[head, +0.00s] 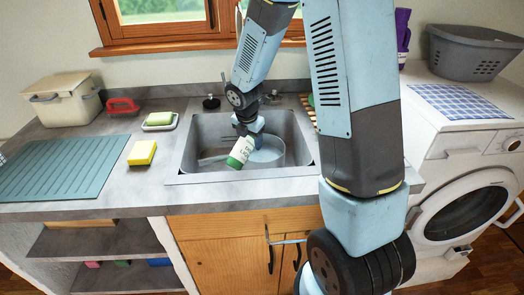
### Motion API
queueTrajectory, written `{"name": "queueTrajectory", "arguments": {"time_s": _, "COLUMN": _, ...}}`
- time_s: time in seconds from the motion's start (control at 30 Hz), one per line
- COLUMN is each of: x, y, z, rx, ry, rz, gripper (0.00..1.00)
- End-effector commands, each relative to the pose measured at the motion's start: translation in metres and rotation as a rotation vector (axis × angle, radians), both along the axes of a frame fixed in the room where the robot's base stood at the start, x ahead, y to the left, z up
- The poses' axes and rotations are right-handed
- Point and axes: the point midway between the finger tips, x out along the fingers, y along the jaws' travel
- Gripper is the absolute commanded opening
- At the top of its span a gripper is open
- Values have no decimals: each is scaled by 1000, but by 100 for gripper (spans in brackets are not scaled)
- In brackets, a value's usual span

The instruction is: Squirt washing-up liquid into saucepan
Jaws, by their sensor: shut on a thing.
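My gripper (250,126) is shut on a white bottle with a green cap (241,152), which I take to be the washing-up liquid. The bottle is tilted, with its green end pointing down and to the left. The grey saucepan (270,152) sits in the sink (192,150), partly hidden behind the bottle and my gripper. The bottle's green end shows at the left side of the saucepan in the picture. I cannot tell whether it is over the pan's opening, or whether any liquid is coming out.
A yellow sponge (142,153), a soap dish with green soap (160,121) and a teal draining mat (62,168) lie left of the sink. A washing machine (465,185) is at the right.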

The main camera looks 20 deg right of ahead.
Motion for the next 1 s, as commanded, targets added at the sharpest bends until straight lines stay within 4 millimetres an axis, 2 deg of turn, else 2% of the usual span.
{"name": "queueTrajectory", "arguments": {"time_s": 1.0, "x": -2, "y": 3, "z": -9, "rx": 51, "ry": 41, "rz": -2, "gripper": 14}}
